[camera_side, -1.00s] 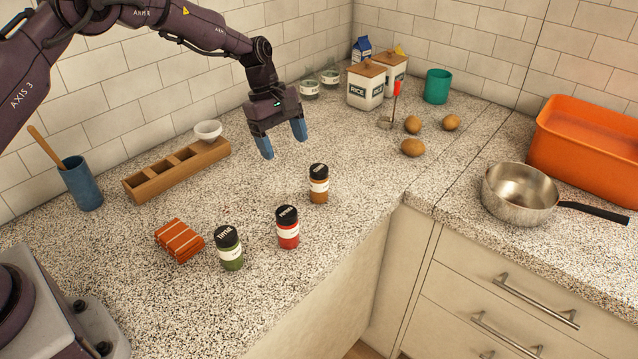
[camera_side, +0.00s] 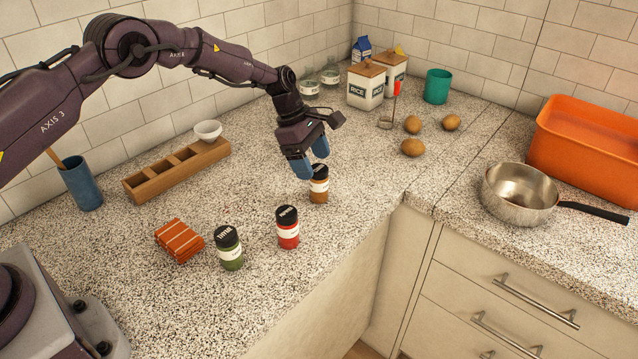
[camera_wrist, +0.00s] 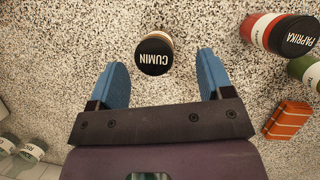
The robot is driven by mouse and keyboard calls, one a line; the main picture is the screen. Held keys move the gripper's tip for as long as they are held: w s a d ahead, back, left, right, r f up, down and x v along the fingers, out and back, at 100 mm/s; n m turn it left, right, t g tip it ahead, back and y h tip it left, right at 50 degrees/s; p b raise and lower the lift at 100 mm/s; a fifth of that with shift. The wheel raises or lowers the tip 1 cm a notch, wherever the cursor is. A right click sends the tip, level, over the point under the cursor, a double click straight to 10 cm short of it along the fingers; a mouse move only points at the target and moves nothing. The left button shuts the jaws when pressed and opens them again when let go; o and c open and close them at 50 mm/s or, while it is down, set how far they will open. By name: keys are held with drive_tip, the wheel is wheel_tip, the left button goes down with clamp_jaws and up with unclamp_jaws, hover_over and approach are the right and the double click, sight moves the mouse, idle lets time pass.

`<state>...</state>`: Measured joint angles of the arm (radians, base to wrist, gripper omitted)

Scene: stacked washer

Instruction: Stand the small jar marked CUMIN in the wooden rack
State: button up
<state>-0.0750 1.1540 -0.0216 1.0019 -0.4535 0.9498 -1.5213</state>
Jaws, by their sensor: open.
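The CUMIN jar (camera_side: 318,190), with a black lid and brown contents, stands upright on the counter. Its lid, lettered CUMIN (camera_wrist: 154,57), shows in the wrist view, ahead of and between the blue fingertips. My gripper (camera_side: 311,160) is open and empty, just above and behind the jar in the side view, with one finger close to its lid; I cannot tell if they touch. In the wrist view my gripper (camera_wrist: 160,65) points down at the counter. The wooden rack (camera_side: 177,172) lies at the left by the wall, its compartments appearing empty.
A red PAPRIKA jar (camera_side: 287,228) and a green jar (camera_side: 229,248) stand nearer the front. A folded orange striped cloth (camera_side: 179,240) lies left of them. A blue cup (camera_side: 82,184) stands left of the rack. The counter between rack and jars is clear.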

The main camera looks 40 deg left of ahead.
sight(318, 168)
drive_tip(key=x, duration=0.5)
drive_tip(key=shift+w+a, duration=0.15)
drive_tip(key=shift+w, duration=0.15)
drive_tip(key=c, duration=1)
